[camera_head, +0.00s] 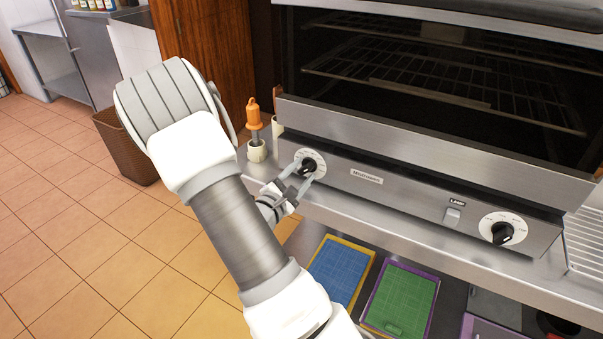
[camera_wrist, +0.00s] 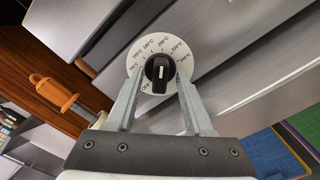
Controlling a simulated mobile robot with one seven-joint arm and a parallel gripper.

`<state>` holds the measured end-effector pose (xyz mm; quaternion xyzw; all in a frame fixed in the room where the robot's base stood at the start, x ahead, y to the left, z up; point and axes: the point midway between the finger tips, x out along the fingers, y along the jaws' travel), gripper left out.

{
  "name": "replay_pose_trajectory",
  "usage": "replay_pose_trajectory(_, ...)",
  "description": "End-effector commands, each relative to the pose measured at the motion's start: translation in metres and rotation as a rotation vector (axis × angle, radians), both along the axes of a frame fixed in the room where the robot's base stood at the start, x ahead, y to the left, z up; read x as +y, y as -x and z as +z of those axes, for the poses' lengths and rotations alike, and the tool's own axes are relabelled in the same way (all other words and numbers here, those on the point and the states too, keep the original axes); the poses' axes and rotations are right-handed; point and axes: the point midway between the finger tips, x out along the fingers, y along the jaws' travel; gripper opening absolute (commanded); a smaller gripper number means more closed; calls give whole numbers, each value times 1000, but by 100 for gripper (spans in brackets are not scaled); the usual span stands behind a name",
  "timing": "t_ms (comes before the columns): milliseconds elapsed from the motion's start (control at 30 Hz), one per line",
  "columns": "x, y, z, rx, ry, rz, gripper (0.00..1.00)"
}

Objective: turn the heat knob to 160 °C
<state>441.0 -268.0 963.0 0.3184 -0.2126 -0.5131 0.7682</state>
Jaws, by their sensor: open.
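The heat knob (camera_head: 308,165) is a black knob on a white round dial at the left end of the oven's control panel. In the wrist view the black knob (camera_wrist: 160,68) shows a white mark near its middle, with °C labels around the dial (camera_wrist: 158,42). The labels are small, and I cannot tell exactly which one the knob points to. My gripper (camera_head: 301,180) is open in front of the dial. In the wrist view its two fingers (camera_wrist: 160,78) stand on either side of the knob. I cannot tell whether they touch it.
A second black knob (camera_head: 503,232) and a lamp switch (camera_head: 452,216) sit farther right on the panel. An orange-handled tool (camera_head: 254,115) stands in a holder left of the oven. Blue (camera_head: 342,272) and green (camera_head: 402,300) boards lie on the shelf below.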

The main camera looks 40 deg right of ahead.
Motion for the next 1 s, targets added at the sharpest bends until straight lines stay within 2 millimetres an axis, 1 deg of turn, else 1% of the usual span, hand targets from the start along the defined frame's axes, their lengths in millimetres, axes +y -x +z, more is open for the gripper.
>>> replay_pose_trajectory(233,-1,0,0,1,0,0,52)
replay_pose_trajectory(267,-1,0,0,1,0,0,51)
replay_pose_trajectory(300,-1,0,0,1,0,0,44)
replay_pose_trajectory(367,-1,0,0,1,0,0,33)
replay_pose_trajectory(500,-1,0,0,0,0,0,8)
replay_pose_trajectory(533,-1,0,0,0,0,0,2)
replay_pose_trajectory(567,-1,0,0,0,0,0,0)
replay_pose_trajectory(1000,-1,0,1,29,12,0,0)
